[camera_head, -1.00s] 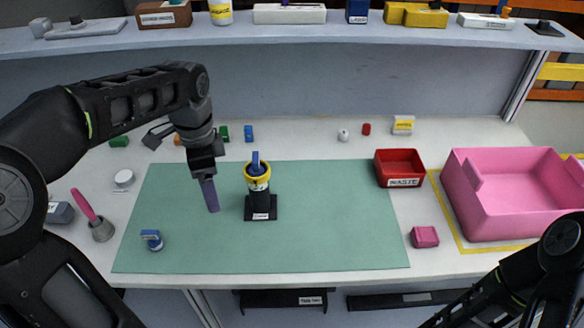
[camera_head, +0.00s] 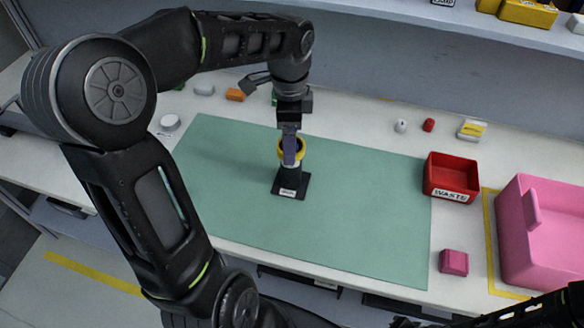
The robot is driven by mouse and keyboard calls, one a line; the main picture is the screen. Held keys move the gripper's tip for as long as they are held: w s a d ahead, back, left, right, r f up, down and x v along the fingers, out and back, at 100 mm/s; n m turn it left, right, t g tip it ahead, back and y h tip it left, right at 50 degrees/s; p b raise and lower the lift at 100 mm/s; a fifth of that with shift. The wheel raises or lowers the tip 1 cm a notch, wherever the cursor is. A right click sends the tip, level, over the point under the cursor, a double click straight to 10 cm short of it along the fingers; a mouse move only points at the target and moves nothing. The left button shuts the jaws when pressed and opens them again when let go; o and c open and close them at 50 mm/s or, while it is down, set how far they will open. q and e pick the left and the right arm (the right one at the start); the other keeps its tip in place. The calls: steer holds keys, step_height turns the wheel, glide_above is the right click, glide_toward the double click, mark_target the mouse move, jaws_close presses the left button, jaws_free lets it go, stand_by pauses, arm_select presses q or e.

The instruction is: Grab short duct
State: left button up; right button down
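A black stand (camera_head: 292,188) with a square base and small white label sits on the green mat (camera_head: 372,234). A yellow ring (camera_head: 301,148) is around its upper part. My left gripper (camera_head: 290,152), with a narrow purple-grey end pointing down, is directly over the stand and overlaps the ring. It hides the blue piece that stood up in the ring earlier. I cannot tell whether the gripper touches or holds anything. No label names the short duct, so I cannot tell which thing it is. My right arm shows at the lower right; its gripper is not visible.
A red waste bin (camera_head: 451,177) stands right of the mat, with a pink block (camera_head: 454,262) in front of it. A large pink container (camera_head: 545,230) is at the right. Small parts and a shelf (camera_head: 400,20) line the back. The mat's right part is clear.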

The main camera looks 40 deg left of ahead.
arm_select(q)
steer(key=shift+f, duration=0.25)
steer(key=p, duration=0.1)
glide_above(290, 182)
steer(key=w+a, duration=0.1)
steer(key=w, duration=0.1)
steer(key=shift+w+a+f, duration=0.1)
steer(key=shift+f, duration=2.5)
jaws_close()
